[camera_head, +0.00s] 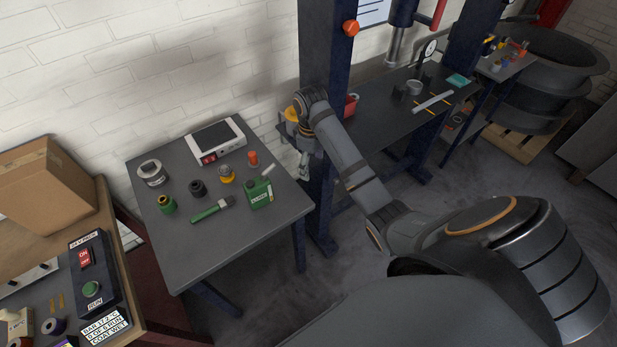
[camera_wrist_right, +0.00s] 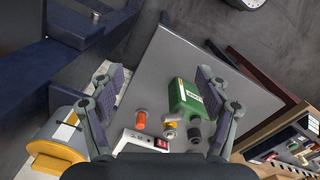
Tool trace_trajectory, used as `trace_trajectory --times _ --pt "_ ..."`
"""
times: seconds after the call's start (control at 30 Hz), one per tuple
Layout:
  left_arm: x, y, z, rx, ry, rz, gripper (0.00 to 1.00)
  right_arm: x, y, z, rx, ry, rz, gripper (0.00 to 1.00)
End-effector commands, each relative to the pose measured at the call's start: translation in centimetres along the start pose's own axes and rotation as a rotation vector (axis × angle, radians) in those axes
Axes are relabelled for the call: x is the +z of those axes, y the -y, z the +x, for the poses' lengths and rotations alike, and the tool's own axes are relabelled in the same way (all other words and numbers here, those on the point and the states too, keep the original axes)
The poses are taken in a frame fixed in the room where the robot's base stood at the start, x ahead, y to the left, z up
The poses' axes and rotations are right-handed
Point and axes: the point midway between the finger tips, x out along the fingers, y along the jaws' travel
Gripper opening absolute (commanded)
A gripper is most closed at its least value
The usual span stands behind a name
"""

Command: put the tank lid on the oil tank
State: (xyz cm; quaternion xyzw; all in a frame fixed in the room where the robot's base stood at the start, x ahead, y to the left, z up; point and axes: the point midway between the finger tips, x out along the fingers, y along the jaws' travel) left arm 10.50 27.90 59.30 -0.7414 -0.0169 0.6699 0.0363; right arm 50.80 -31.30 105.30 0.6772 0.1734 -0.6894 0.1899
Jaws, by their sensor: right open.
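My right gripper (camera_head: 304,165) hangs at the right back of the small grey table, beside the blue press post. In the right wrist view its two fingers (camera_wrist_right: 160,90) are spread wide with nothing between them, above the table top. A grey-blue body with yellow parts (camera_wrist_right: 60,140) stands left of the gripper in that view; a yellow piece (camera_head: 291,113) shows behind my right wrist in the head view. I cannot tell whether it is the oil tank, and I cannot pick out the tank lid for certain. My left gripper is not in view.
The small table (camera_head: 245,235) holds a green lube bottle (camera_head: 259,194), an orange-capped item (camera_head: 252,158), a scale (camera_head: 215,140), a brush (camera_head: 212,209) and several rings. The press post (camera_head: 325,200) stands close to my right arm. The table's front is clear.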

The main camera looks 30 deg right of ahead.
Motion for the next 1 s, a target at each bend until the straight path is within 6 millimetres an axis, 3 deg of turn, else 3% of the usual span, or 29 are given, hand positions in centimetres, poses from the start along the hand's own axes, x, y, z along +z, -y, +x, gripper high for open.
trace_trajectory --times 0.03,0.2,0.43,0.63,1.0 --pt "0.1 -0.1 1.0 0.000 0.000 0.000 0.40 0.1 0.8 1.4 -0.001 0.001 -0.015 0.76" --pt "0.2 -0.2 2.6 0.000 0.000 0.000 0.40 0.6 3.6 4.3 -0.002 -0.001 -0.070 0.76" --pt "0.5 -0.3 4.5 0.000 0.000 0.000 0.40 1.5 6.9 7.4 -0.005 -0.007 -0.130 0.76" --pt "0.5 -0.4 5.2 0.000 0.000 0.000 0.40 2.0 8.3 8.4 -0.006 -0.012 -0.154 0.76" --pt "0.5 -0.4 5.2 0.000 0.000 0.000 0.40 2.1 8.6 8.5 -0.006 -0.012 -0.158 0.76"
